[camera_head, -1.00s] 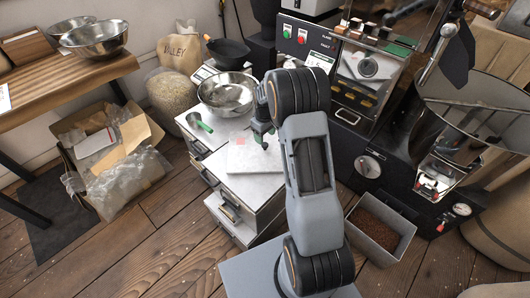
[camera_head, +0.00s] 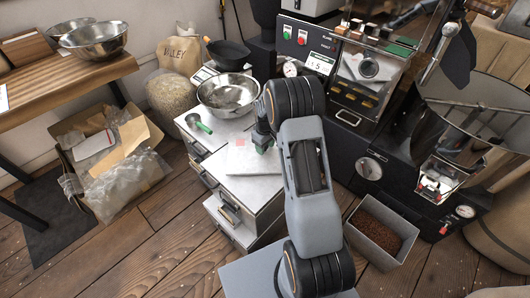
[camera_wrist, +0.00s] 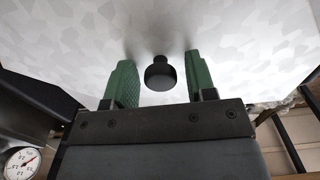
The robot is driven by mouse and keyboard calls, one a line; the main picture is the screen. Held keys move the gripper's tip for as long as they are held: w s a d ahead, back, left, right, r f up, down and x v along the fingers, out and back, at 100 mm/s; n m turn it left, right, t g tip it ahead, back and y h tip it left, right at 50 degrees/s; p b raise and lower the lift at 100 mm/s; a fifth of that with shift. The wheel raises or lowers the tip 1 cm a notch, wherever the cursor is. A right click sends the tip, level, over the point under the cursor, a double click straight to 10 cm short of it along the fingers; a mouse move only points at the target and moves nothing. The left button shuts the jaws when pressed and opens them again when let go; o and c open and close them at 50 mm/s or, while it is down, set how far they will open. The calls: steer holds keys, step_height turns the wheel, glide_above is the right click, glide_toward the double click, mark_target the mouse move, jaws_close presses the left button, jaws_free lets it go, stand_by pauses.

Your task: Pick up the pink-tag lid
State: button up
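The lid (camera_head: 240,158) is a flat pale metal plate on top of the drawer unit, with a faint pink tag (camera_head: 239,142) on it. In the wrist view the lid's mottled grey metal (camera_wrist: 60,45) fills the upper part, and its black round knob (camera_wrist: 160,74) stands between my fingers. My gripper (camera_head: 263,143) is over the lid, its green fingertips low near the surface. In the wrist view my gripper (camera_wrist: 161,80) is open, with one finger on each side of the knob and a gap on both sides. The pink tag is not visible there.
A steel bowl (camera_head: 228,93) and a green-handled scoop (camera_head: 198,123) are behind the lid. The black roasting machine (camera_head: 370,130) stands close on the right. A bin of beans (camera_head: 381,232) is on the floor. A cardboard box (camera_head: 108,150) is at the left.

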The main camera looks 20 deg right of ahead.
steer(key=c, duration=0.9)
steer(key=shift+r, duration=0.1)
